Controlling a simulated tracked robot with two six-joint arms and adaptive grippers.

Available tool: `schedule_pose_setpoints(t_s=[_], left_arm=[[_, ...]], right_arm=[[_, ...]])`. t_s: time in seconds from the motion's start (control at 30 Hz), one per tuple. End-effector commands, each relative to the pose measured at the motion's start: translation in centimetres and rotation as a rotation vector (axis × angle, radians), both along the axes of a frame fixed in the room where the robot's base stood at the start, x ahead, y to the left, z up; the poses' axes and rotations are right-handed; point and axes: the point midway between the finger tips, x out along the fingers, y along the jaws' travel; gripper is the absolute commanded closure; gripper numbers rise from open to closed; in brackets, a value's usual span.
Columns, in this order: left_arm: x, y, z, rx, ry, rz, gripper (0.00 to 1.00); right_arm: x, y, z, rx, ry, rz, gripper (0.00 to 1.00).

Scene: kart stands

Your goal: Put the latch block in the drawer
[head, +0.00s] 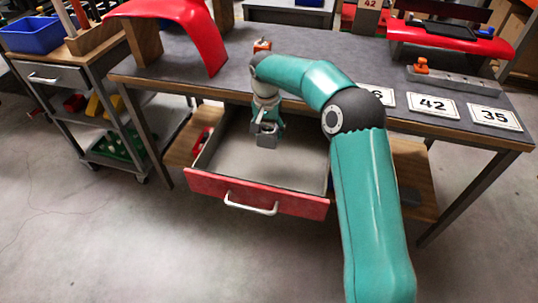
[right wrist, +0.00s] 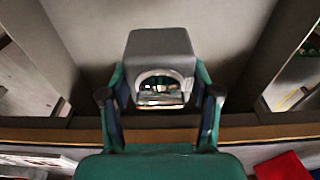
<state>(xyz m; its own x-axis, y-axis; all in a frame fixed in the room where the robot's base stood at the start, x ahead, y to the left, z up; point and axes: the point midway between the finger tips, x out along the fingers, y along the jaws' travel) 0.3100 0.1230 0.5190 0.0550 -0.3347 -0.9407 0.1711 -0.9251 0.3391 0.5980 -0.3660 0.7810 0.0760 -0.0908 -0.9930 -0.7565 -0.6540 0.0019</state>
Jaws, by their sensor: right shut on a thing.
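The latch block (right wrist: 160,45) is a grey block with a round-arched opening. My right gripper (right wrist: 160,80) is shut on it, one finger on each side. In the head view the block (head: 267,140) hangs below my right gripper (head: 268,126), over the inside of the open drawer. The drawer (head: 258,193) is pulled out under the workbench and has a red front with a pale handle. Its grey floor around the block looks bare. I cannot tell whether the block touches the floor. My left gripper is not in view.
The grey workbench top (head: 235,85) lies above and behind the drawer. It carries a red curved panel (head: 190,25), number plates (head: 433,105) and a metal bar with an orange knob (head: 455,82). A trolley (head: 55,75) with a blue bin (head: 32,35) stands at the left.

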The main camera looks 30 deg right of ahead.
Motion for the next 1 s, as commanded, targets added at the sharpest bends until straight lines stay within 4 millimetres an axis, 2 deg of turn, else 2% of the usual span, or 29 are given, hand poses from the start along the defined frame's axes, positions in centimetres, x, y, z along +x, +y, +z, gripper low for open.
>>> schedule_pose_setpoints(t_s=[0.03, 0.1, 0.37, 0.67, 1.0], left_arm=[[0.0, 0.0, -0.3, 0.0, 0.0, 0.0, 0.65], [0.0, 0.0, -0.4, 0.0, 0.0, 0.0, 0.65], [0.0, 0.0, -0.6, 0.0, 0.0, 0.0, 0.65], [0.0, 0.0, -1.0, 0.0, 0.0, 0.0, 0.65], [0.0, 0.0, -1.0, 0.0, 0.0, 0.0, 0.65]], right_arm=[[-0.1, 0.0, -1.3, 0.001, 0.002, 0.001, 0.8], [0.0, 0.0, -2.5, -0.001, 0.001, 0.002, 0.8], [0.0, 0.0, -4.5, -0.001, -0.001, 0.0, 0.8], [0.0, 0.0, -9.1, -0.001, 0.001, 0.001, 0.8], [0.0, -0.2, -9.6, -0.002, -0.003, -0.001, 0.8]])
